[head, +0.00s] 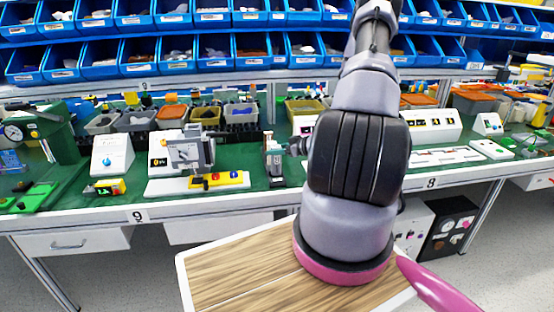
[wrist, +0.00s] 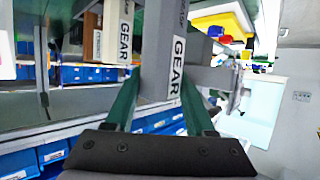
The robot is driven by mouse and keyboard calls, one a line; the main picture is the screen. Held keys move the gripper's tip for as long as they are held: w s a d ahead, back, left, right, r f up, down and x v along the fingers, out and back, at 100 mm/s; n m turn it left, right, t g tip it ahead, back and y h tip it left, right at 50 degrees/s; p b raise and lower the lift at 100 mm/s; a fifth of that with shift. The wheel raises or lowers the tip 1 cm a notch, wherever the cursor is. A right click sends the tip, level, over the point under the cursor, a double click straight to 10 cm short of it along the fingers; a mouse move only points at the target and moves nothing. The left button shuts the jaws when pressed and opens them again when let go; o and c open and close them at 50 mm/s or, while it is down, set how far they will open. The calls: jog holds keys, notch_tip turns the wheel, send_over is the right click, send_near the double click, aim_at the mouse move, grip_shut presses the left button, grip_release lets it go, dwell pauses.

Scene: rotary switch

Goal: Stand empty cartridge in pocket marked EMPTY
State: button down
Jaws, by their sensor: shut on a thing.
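In the wrist view my gripper (wrist: 160,88) has its two green fingers shut on a grey upright piece (wrist: 153,60) with a white GEAR label. Whether this piece is the empty cartridge cannot be told. A second GEAR label shows on a beige-edged block (wrist: 124,32) just beyond, to the left. In the head view my arm covers the middle of the bench, and my gripper cannot be made out clearly. A small grey upright unit (head: 273,163) stands on the bench just left of my arm. No pocket marked EMPTY can be read.
The green-topped bench (head: 125,200) carries a white dial box (head: 112,154), a grey instrument (head: 187,152), a yellow strip with coloured knobs (head: 215,181) and a green press (head: 42,137). Blue bins (head: 140,62) line the shelves behind. A wooden board (head: 225,270) lies in front.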

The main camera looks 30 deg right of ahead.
aim_at(276, 157)
jog(key=shift+f, duration=1.5)
jog(key=shift+f, duration=0.15)
jog(key=shift+c, duration=1.3)
grip_release()
